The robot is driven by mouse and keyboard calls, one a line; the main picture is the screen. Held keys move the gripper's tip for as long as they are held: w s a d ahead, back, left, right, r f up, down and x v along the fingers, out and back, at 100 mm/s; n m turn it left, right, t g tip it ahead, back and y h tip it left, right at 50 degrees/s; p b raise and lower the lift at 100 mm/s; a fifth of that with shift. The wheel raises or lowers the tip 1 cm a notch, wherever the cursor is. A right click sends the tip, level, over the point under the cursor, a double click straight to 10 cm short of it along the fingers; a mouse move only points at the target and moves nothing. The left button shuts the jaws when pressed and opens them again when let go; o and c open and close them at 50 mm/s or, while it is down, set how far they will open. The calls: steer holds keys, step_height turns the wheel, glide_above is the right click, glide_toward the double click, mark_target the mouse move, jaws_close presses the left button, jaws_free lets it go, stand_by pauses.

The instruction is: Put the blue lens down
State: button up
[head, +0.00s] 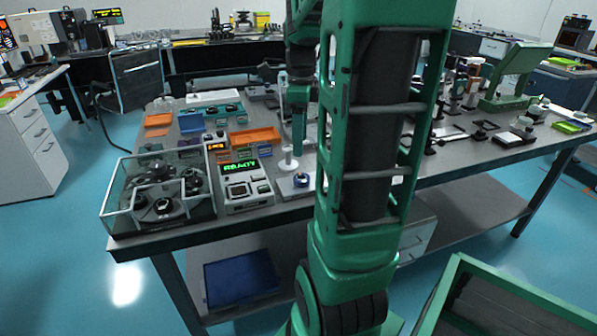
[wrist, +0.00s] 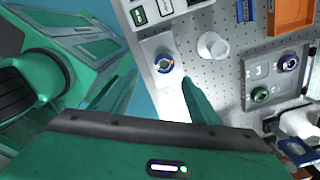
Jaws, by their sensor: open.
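The blue lens (wrist: 164,64) is a small blue-ringed disc on a pale plate (wrist: 160,45) in the wrist view. In the head view the lens (head: 301,180) sits on that plate near the table's front edge, left of my arm. The lens appears just beyond the gap between the fingertips, with nothing seen gripped. In the head view my gripper (head: 298,148) points down above the plate area.
A white post (head: 288,160) stands close behind the plate. A device with a green display (head: 246,190) and a glass-walled case (head: 160,190) are to the left. An orange tray (head: 255,137) lies farther back.

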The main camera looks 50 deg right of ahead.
steer(key=s+a+f+n, duration=0.2)
steer(key=s+a+n, duration=0.4)
steer(key=n, duration=0.5)
steer(key=s+a+f+n, duration=0.3)
steer(key=s+a+n, duration=0.4)
steer(key=n, duration=0.5)
steer(key=shift+s+a+f, duration=0.3)
steer(key=shift+a+f, duration=0.05)
steer(key=shift+a, duration=0.8)
